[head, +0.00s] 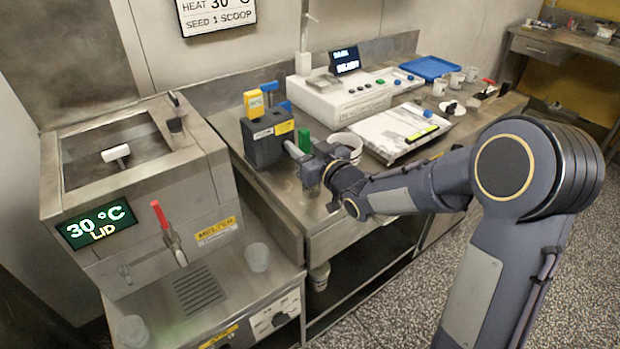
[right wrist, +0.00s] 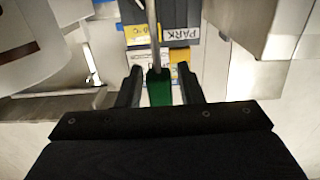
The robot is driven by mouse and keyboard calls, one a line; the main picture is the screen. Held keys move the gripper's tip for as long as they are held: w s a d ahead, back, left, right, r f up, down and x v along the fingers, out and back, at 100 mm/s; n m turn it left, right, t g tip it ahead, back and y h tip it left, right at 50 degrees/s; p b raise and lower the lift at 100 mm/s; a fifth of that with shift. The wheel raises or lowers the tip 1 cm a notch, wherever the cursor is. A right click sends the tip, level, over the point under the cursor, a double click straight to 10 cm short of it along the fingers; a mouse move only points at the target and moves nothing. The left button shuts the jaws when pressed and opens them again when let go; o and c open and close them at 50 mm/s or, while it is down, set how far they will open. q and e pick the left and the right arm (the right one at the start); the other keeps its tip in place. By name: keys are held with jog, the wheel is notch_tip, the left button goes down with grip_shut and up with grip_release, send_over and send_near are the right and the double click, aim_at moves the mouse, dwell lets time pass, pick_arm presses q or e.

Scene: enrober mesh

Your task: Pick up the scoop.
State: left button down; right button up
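The scoop shows in the right wrist view as a green handle (right wrist: 158,88) with a thin metal rod running up from it. In the head view a green piece (head: 304,139), which looks like this handle, shows just above my right gripper (head: 312,168), beside the dark holder box (head: 268,138). In the right wrist view my right gripper (right wrist: 160,82) is open, with one finger on each side of the green handle and a gap on both sides. The scoop's bowl cannot be made out. My left gripper is not in view.
A steel tank (head: 140,190) with a "30 °C LID" display and a red-handled lever (head: 160,215) stands at left. A white machine (head: 345,98) stands behind the holder. A white tub (head: 345,145) is close to the right gripper. A blue tray (head: 430,67) lies further back.

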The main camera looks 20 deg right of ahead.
grip_shut()
jog(key=shift+r, duration=0.1)
